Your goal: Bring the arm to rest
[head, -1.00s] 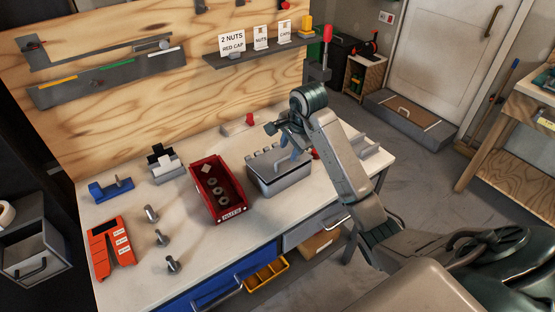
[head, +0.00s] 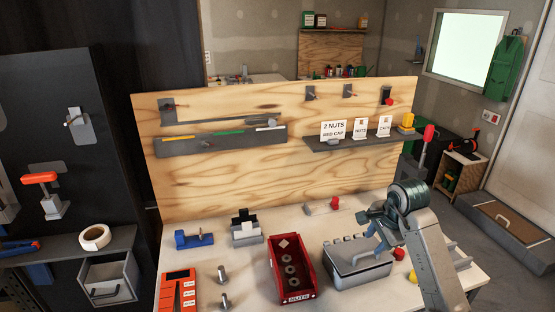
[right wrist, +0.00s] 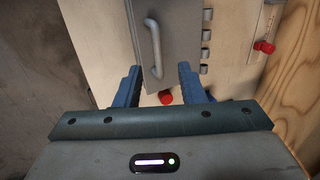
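My right gripper (head: 370,232) hangs over the grey lidded box (head: 352,266) on the workbench, its arm coming in from the lower right. In the right wrist view its two blue fingers (right wrist: 158,84) stand apart with nothing held between them. The box's grey lid with a curved handle (right wrist: 153,48) lies beyond the fingertips there. A small red cap (right wrist: 166,97) shows between the fingers, on the bench surface. My left gripper is not in view.
A red bin of nuts (head: 312,273) stands left of the box. Bolts (head: 223,274) and an orange labelled holder (head: 177,292) lie further left. A plywood back panel (head: 230,180) with a small shelf (head: 350,144) rises behind the bench (head: 245,290).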

